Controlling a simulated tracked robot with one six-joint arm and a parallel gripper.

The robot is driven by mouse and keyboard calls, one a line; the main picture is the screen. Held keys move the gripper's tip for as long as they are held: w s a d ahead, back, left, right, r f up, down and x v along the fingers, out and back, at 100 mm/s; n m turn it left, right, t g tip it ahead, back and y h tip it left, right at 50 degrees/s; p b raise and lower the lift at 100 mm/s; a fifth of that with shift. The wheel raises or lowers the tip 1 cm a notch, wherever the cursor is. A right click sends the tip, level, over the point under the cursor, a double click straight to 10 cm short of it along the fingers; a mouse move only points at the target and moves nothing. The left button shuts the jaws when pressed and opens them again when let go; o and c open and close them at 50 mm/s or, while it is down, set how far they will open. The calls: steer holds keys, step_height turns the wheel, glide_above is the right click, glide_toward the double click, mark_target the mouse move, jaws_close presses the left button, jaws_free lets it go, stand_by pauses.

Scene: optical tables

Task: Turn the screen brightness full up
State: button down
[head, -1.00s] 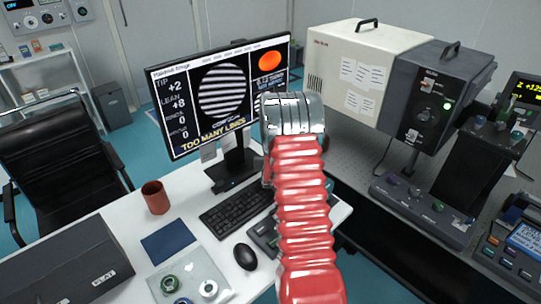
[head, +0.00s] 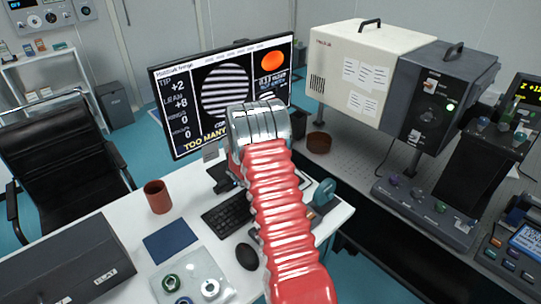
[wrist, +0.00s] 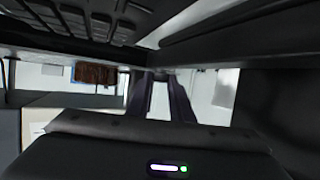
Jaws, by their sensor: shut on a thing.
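The screen (head: 182,115) stands on the white desk, lit, with striped and orange discs, the readings TIP +2 and LEAN +8, and yellow lettering starting "TOO MANY". My silver wrist and red arm cover its lower right part. My gripper (wrist: 161,78) shows in the wrist view as two dark fingers close together, their tips at a long dark edge. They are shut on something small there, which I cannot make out. In the head view the fingers are hidden behind my wrist. I cannot make out a brightness control.
The keyboard (head: 228,214), the mouse (head: 246,256) and a reddish-brown cup (head: 158,197) are on the desk. A blue-grey handled thing (head: 322,194) stands right of my arm. A cream-and-dark instrument box (head: 375,75) is at the right, with a brown bowl (head: 319,142) near it.

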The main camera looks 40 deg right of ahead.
steer(key=shift+w+m+g+h, duration=0.2)
steer(key=shift+m+g+h, duration=0.15)
steer(key=shift+m+g, duration=0.5)
steer(key=shift+w+m+g+h, duration=0.15)
steer(key=shift+m+g+h, duration=0.2)
steer(key=shift+m+g, duration=0.45)
steer(key=shift+r+g, duration=0.1)
steer(key=shift+g, duration=0.25)
steer(key=c, duration=1.6)
jaws_free()
steer(key=shift+o, duration=0.2)
steer(key=shift+a, duration=0.1)
steer(key=v, duration=1.3)
steer(key=shift+a, duration=0.3)
steer(key=shift+s, duration=0.1)
